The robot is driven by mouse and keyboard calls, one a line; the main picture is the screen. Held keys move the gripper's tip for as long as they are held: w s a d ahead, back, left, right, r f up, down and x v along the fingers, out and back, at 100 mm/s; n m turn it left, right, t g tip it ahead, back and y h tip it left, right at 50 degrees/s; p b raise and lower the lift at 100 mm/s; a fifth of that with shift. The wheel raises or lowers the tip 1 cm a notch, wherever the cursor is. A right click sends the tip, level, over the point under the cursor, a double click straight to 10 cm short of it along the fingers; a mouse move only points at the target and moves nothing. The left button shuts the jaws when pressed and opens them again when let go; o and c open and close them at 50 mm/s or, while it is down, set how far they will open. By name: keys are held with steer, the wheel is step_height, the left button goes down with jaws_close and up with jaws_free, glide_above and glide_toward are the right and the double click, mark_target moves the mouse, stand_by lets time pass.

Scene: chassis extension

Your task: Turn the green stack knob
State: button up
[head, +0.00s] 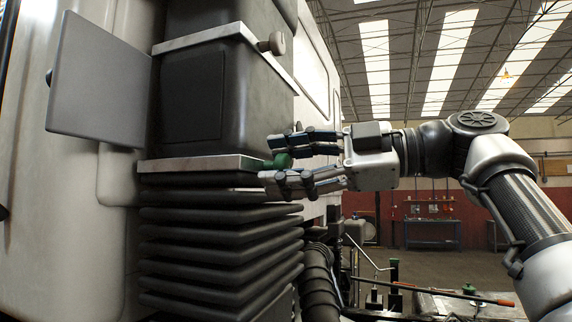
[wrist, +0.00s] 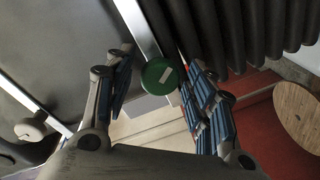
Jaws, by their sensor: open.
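The green stack knob (head: 281,160) sticks out from the right end of the metal plate (head: 200,163) on top of the black bellows. In the wrist view it is a round green disc (wrist: 160,76) with a small pale mark on its face. My gripper (head: 279,164) is open, with one set of fingers above the knob and one below it. In the wrist view my gripper (wrist: 157,85) has its fingers on both sides of the knob, with gaps that look clear. Part of the knob is hidden by my fingers in the head view.
A grey open panel (head: 98,80) hangs at left. The black bellows (head: 220,240) lie just below the fingers. Levers (head: 393,270) stand lower right.

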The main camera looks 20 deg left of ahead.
steer(key=shift+d, duration=0.1)
steer(key=d, duration=0.7)
steer(key=shift+d+r, duration=0.15)
steer(key=shift+r, duration=0.05)
stand_by(0.4)
